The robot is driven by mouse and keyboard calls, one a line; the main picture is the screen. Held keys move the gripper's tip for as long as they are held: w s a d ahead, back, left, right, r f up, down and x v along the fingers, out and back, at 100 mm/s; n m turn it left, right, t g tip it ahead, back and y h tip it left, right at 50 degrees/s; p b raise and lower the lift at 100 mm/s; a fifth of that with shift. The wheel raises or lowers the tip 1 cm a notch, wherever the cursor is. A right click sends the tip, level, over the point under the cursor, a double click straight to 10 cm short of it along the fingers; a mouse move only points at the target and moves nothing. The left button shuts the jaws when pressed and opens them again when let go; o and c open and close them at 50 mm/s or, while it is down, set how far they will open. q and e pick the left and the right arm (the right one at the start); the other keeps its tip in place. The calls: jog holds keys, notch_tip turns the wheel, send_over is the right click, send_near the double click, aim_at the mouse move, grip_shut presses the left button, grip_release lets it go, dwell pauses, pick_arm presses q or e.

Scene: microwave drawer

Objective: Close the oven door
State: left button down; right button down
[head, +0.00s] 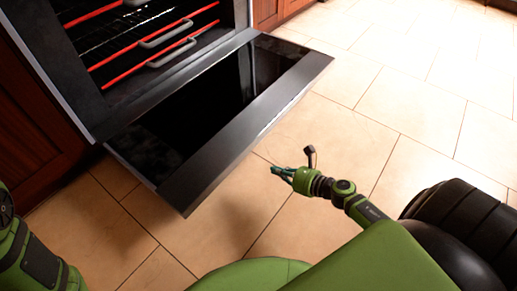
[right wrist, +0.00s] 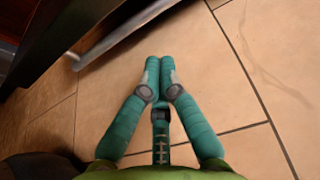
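The oven door (head: 190,115) is folded down, wide open, with its dark glass inner face up. Its grey outer edge (head: 262,112) runs diagonally across the head view. The oven (head: 150,45) stands open behind it. My right gripper (head: 277,170) is empty, apart from the door, in front of and to the right of its outer edge. In the right wrist view its two teal fingers (right wrist: 160,64) lie side by side, tips together. The door's dark underside and a silver bar (right wrist: 120,35) show at upper left there. My left gripper is out of view.
Oven racks (head: 160,42) with red front bars and grey handles sit inside the oven. Brown cabinets (head: 30,135) stand beside it. The tiled floor (head: 410,75) is clear to the right of the door.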

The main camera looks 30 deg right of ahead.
jog(key=b+x, duration=0.3)
jog(key=x, duration=0.6)
jog(key=shift+w+f+b, duration=0.2)
jog(key=shift+b, duration=0.15)
jog(key=r+p, duration=0.1)
jog(key=r, duration=0.1)
jog(key=r+p, duration=0.1)
jog(key=r, duration=0.1)
jog(key=shift+w+a+r, duration=0.1)
jog(key=shift+w+a, duration=0.05)
jog(key=shift+w, duration=0.05)
